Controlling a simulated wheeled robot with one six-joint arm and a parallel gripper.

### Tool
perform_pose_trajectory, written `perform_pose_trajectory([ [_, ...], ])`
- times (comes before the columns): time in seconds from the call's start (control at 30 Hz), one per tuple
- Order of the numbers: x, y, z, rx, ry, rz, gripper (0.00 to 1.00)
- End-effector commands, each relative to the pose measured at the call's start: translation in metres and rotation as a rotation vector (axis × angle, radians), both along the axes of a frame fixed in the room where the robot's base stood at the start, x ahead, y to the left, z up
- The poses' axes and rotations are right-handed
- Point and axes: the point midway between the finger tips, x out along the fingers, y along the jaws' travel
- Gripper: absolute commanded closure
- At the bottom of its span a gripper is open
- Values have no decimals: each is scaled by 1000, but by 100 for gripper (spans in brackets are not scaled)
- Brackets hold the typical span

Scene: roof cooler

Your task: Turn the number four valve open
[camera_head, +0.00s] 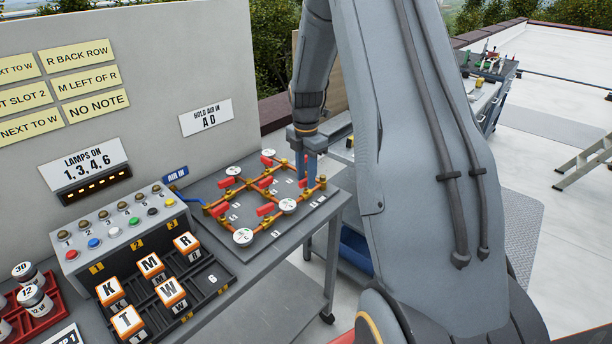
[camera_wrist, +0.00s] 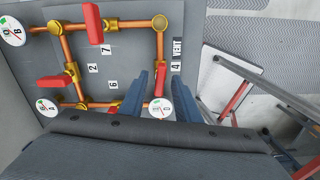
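The valve board (camera_head: 240,216) carries copper pipes, red valve handles and round white gauges. In the wrist view a label reading 4 (camera_wrist: 177,67) lies right of the right-hand pipe (camera_wrist: 160,45), below a VENT label (camera_wrist: 177,48). My gripper (camera_wrist: 152,68) has its two blue fingers apart at this pipe, just left of the 4. A red handle (camera_wrist: 158,90) is partly hidden by the fingers; I cannot tell whether they touch it. In the head view my gripper (camera_head: 307,167) points down over the board's right side, above a red handle (camera_head: 303,184).
Other red handles (camera_wrist: 92,23) stand nearby on the board. Left of it are a button box (camera_head: 125,228) and a slotted tray (camera_head: 205,278) with lettered blocks. A tall panel (camera_head: 145,90) rises behind. A step ladder (camera_head: 590,160) stands at the right.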

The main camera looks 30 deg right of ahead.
Motion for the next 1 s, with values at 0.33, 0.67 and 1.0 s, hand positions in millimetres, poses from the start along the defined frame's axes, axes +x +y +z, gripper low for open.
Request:
perform_pose_trajectory([
  [0.33, 2, 0, 43, -1, -4, 0, 70],
  [0.67, 0, 0, 76, 0, -1, 0, 70],
  [1.0, 0, 0, 78, 0, 0, 0, 70],
])
